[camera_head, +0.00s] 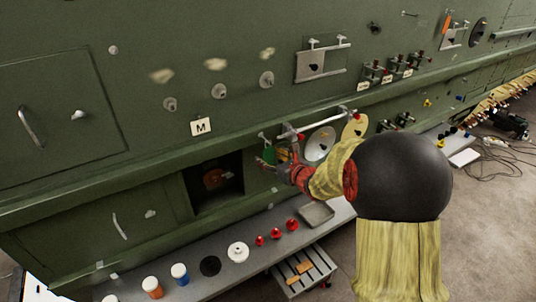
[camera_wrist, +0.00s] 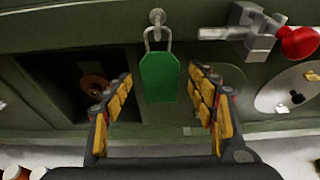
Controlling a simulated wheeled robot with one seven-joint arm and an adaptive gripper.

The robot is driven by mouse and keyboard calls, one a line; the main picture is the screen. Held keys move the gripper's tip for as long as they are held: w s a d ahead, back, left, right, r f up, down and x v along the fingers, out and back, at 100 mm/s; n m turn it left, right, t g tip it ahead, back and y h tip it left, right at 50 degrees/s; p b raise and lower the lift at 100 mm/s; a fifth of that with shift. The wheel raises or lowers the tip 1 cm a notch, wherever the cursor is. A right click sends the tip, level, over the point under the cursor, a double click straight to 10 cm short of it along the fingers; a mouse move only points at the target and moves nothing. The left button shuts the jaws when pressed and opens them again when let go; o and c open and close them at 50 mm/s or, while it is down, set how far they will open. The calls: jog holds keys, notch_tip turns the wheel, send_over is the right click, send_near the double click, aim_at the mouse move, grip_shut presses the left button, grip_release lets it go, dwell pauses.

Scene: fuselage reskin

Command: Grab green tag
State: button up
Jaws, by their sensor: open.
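The green tag (camera_wrist: 159,77) hangs by a metal loop from a small peg (camera_wrist: 157,17) on the green fuselage panel. In the wrist view it is between the two yellow-padded fingers of my gripper (camera_wrist: 163,100), with a gap on each side. The fingers are open and nothing is held. In the head view the green tag (camera_head: 269,154) shows small beside my gripper (camera_head: 270,160), which is at the panel's lower ledge. My arm hides part of the area right of the gripper.
A dark square opening (camera_head: 213,182) lies left of the tag. A metal latch with a red knob (camera_wrist: 298,42) and a round plate (camera_wrist: 290,92) are close on the right. A shelf below holds a white cap (camera_head: 238,251), red caps and small jars.

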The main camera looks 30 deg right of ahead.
jog(key=shift+x, duration=1)
jog(key=c, duration=0.4)
jog(key=c, duration=0.6)
